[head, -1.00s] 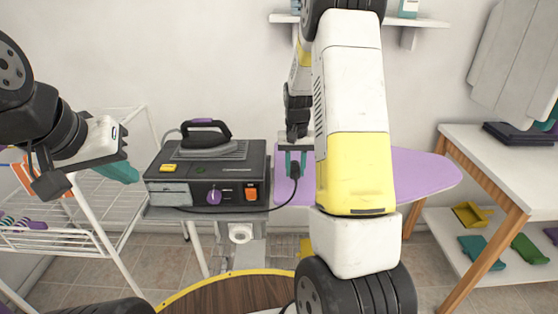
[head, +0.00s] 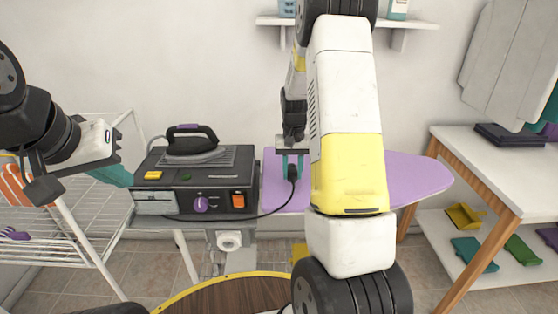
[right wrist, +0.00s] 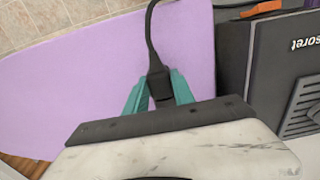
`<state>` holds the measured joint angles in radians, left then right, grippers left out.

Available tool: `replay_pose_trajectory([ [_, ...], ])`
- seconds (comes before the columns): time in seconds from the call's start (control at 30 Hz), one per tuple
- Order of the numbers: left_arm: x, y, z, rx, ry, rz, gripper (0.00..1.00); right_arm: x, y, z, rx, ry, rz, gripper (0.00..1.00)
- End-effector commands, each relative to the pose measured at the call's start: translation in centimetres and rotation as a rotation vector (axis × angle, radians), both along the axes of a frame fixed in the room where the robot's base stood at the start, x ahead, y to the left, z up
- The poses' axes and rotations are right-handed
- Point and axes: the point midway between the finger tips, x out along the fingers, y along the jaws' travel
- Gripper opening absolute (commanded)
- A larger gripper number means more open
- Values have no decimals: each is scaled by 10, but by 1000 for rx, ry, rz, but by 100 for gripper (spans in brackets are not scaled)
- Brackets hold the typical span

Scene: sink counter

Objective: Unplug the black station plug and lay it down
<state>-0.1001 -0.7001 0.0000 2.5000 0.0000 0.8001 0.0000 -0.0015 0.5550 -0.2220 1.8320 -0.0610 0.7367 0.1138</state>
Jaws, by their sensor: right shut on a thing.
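The black station plug (head: 292,172) hangs between the teal fingers of my right gripper (head: 292,160), with its cord running down and left toward the iron station (head: 196,180). In the right wrist view, the plug (right wrist: 158,84) sits between the teal fingertips of the right gripper (right wrist: 158,88), and its cord leads away upward. The right gripper is shut on it, over or in front of the purple ironing board (head: 420,175); the height gap cannot be told. My left gripper (head: 125,160) is at the left, near the station, its teal fingers seen side-on. No socket is visible at the plug.
A black iron (head: 190,140) rests on the station. A white wire rack (head: 85,250) stands at the left. A white table (head: 490,170) with folded dark cloth is at the right. The board's right part is clear. My right arm hides the board's middle.

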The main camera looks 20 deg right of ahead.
Motion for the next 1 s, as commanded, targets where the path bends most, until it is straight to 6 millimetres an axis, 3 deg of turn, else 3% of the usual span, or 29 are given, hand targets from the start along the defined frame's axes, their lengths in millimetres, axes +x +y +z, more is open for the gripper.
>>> replay_pose_trajectory([
  [0.83,0,0,0,0,0,0,0,0,0,-34,0,0,0,0],
  [0.87,0,0,0,0,0,0,0,0,0,-34,0,-1,0,34],
  [0.97,0,0,0,0,0,0,0,0,0,-34,0,0,0,54],
  [1.0,0,0,0,0,0,0,0,0,0,-34,0,0,0,55],
])
